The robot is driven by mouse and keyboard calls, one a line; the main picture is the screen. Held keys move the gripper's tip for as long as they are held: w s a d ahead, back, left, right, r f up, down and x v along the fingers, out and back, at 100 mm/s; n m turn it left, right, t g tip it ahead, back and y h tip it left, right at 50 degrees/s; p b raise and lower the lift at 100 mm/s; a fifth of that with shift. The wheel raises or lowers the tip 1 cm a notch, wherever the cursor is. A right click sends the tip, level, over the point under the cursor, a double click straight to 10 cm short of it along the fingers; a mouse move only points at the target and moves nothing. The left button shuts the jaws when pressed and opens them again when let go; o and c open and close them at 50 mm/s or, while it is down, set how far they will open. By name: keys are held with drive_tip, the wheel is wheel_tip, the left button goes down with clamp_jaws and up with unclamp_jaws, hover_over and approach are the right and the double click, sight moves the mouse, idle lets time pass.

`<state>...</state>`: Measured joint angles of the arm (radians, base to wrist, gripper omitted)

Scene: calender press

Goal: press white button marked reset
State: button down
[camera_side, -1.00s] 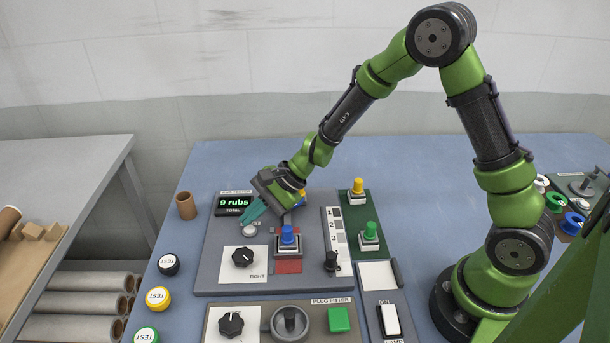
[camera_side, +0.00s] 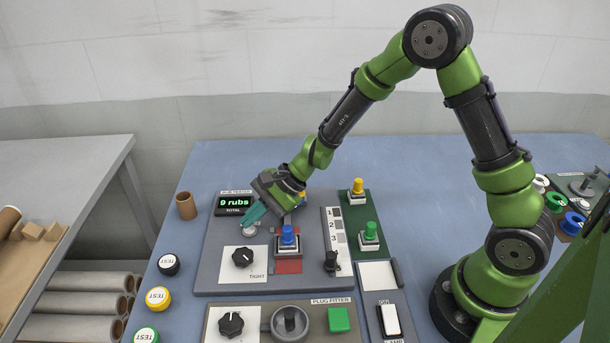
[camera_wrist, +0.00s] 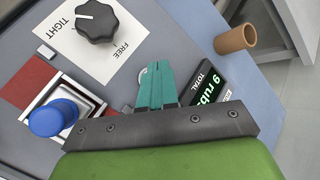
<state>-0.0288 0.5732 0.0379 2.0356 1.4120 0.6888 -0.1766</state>
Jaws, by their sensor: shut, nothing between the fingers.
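The small round white button (camera_side: 249,231) sits on the grey panel, below the display in the side view. Its marking cannot be read. In the wrist view only an edge of the white button (camera_wrist: 142,74) shows, with the rest hidden behind the fingers. My gripper (camera_side: 246,223) has teal fingers, closed together and empty, pointing down at the button. In the wrist view the fingertips (camera_wrist: 156,68) overlap the button. I cannot tell whether they touch it. The display (camera_side: 235,204) reads "9 rubs" with "TOTAL" under it.
A black knob (camera_side: 243,257) on a white plate marked TIGHT and FREE lies just in front of the button. A blue-topped plunger (camera_side: 287,236) stands to the right. A brown cup (camera_side: 186,206) stands left of the panel. Round TEST buttons (camera_side: 157,298) line the left table edge.

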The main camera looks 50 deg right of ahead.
sight(254, 229)
drive_tip(key=shift+f, duration=0.5)
idle(0.6)
drive_tip(key=shift+r, duration=0.8)
drive_tip(key=shift+r, duration=2.55)
